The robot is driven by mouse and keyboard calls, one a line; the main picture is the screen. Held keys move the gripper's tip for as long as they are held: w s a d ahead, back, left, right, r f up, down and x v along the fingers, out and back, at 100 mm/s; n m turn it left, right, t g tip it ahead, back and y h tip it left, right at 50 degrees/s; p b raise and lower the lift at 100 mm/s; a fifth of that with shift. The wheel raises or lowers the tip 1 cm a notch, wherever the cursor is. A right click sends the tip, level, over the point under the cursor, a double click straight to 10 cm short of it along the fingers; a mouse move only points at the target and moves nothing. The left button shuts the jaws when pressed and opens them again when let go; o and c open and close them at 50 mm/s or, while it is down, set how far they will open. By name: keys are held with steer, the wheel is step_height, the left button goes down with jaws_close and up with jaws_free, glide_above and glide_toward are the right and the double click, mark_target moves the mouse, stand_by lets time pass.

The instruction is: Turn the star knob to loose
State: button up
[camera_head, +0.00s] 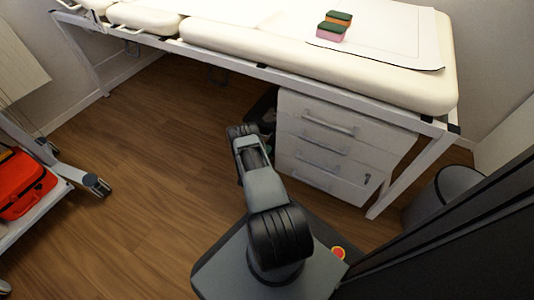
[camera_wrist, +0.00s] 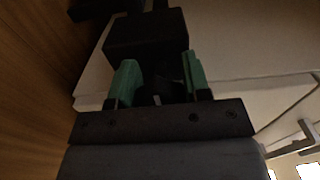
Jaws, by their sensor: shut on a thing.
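My gripper (camera_wrist: 159,84) has green finger pads that stand a little apart, with a dark part (camera_wrist: 158,95) between them. I take this part to be the star knob; its star shape and its turn position cannot be made out. A black block (camera_wrist: 147,35) lies just beyond the fingertips in the wrist view. In the head view my arm reaches to the left side of a white drawer unit (camera_head: 325,173), and the gripper's grip is mostly hidden there.
A trolley with a red case (camera_head: 25,185) is at the left. A grey bin (camera_head: 455,190) stands right. The wooden floor (camera_head: 150,170) is clear.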

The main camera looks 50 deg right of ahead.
steer(key=o, duration=0.9)
steer(key=p+v, duration=0.4)
steer(key=v, duration=1)
steer(key=shift+p, duration=0.35)
steer(key=shift+d, duration=0.1)
